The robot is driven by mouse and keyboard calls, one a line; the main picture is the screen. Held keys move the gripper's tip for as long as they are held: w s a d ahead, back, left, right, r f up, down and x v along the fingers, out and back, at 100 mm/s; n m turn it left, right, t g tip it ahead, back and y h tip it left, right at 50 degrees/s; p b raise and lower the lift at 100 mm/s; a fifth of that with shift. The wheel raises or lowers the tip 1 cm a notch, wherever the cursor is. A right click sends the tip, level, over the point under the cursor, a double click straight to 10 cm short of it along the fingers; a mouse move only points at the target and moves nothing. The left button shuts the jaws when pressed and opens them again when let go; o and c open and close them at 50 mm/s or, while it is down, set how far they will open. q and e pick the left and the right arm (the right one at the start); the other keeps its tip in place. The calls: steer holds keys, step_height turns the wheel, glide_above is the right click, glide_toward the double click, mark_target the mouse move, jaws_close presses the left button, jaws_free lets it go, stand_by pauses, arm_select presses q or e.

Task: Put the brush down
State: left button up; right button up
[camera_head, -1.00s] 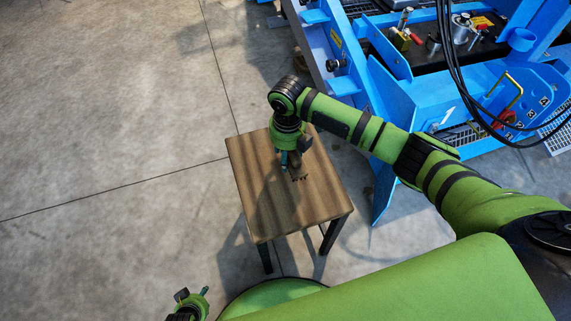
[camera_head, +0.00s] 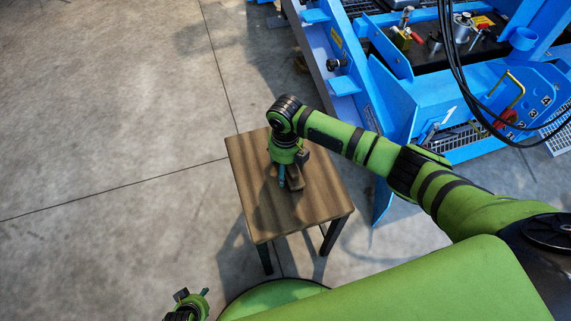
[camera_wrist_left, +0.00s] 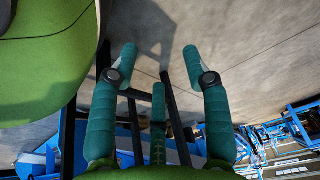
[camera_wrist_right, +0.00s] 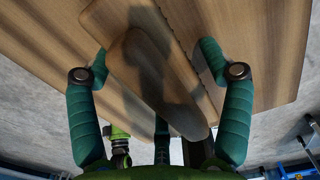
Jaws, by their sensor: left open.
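The brush is brown, with a long wooden body and a toothed-looking edge. It shows between the fingers in the right wrist view (camera_wrist_right: 150,65) and below my right gripper in the head view (camera_head: 294,178). My right gripper (camera_wrist_right: 153,52) has a finger against each side of the brush. The brush is low over the wooden table top (camera_head: 315,205); I cannot tell whether it touches. The gripper covers part of it in the head view. My left gripper (camera_wrist_left: 158,52) is open and empty. It also shows at the bottom left in the head view (camera_head: 195,300).
The small table has dark legs and bare top around the brush. A blue machine frame (camera_head: 395,110) stands right behind the table, with black cables (camera_head: 470,100) hanging at the upper right. Concrete floor (camera_head: 100,120) is open on the left.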

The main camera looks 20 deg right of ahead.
steer(key=shift+r, duration=0.3)
step_height(320, 180, up, 12)
steer(key=p, duration=0.2)
steer(key=shift+s+f+p, duration=0.1)
steer(key=shift+f+p, duration=0.05)
steer(key=shift+p, duration=0.15)
arm_select(q)
steer(key=shift+w+a+t, duration=0.25)
steer(key=shift+a+t, duration=0.1)
steer(key=shift+t, duration=0.25)
